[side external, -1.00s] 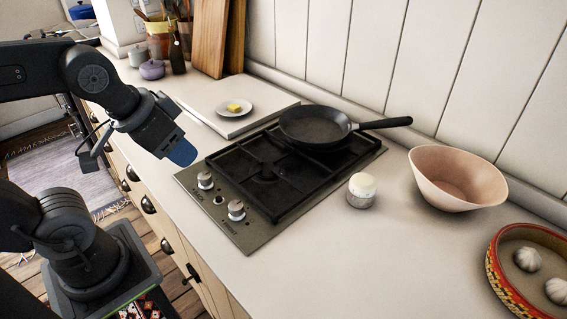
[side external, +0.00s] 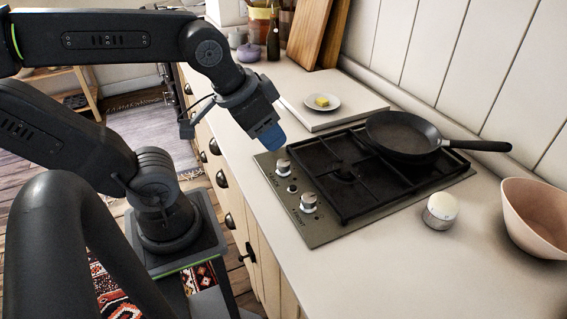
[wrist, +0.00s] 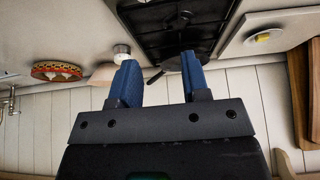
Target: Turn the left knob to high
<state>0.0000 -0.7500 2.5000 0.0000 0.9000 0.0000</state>
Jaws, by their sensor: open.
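The hob (side external: 330,228) is a flat metal plate with black grates, set in the counter. Two silver knobs stand along its front edge: the left knob (side external: 283,166), farther from the camera, and the nearer right knob (side external: 309,202). Their pointer settings are too small to read. My gripper (side external: 272,138) is above and slightly left of the left knob, clear of it. In the wrist view its two blue fingers (wrist: 158,62) are apart with nothing held between them. That view shows the hob's grates (wrist: 175,22) but no knobs.
A black frying pan (side external: 400,133) sits on the back of the hob, handle pointing right. A white-topped jar (side external: 440,210) and a pink bowl (side external: 538,215) stand right of it. A plate with butter (side external: 322,102) rests on a pale board (side external: 345,119) beyond the hob.

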